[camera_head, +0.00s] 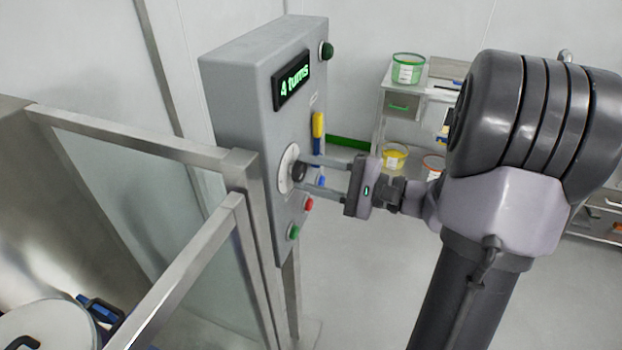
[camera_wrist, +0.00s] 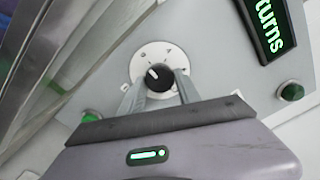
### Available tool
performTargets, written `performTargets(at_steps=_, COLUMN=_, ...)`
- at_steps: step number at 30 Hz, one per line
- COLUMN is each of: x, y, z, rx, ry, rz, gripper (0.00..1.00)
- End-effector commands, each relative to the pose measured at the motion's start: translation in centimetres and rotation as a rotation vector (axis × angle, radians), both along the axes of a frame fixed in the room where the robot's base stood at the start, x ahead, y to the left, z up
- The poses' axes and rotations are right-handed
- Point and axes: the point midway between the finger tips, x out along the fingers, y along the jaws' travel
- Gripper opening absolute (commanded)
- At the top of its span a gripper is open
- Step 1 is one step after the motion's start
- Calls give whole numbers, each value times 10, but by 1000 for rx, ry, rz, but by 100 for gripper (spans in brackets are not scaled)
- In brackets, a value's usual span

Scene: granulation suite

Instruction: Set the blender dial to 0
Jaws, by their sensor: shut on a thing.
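The blender dial (camera_head: 299,171) is a black knob on a round white plate (camera_head: 286,170) on the front of the grey control box (camera_head: 235,95). In the wrist view the dial (camera_wrist: 159,77) shows a white pointer mark toward its upper left; the plate's markings are too small to read. My gripper (camera_head: 308,175) reaches in from the right with its fingers on either side of the knob, shut on it. The fingers also show around the dial in the wrist view (camera_wrist: 160,92). The box's display (camera_head: 291,80) reads "4 turns" in green.
A red button (camera_head: 309,203) and a green button (camera_head: 293,232) sit below the dial. A dark green lamp (camera_head: 326,51) is at the top. A yellow and blue thing (camera_head: 318,133) is beside the dial. A metal-framed glass guard (camera_head: 150,190) stands left. A cart with tubs (camera_head: 408,68) is behind.

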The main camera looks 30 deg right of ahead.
Motion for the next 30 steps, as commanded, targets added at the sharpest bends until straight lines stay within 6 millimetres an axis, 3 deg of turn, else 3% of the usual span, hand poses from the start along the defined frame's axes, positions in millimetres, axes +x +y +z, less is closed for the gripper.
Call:
performTargets(at_steps=14, x=0, y=0, z=0, rx=-11, ry=-6, rz=1, gripper=0)
performTargets(at_steps=15, x=0, y=0, z=0, rx=-10, ry=-5, rz=1, gripper=47)
performTargets(at_steps=17, x=0, y=0, z=0, rx=-9, ry=-6, rz=0, gripper=59)
performTargets(at_steps=30, x=0, y=0, z=0, rx=-8, ry=-5, rz=0, gripper=61)
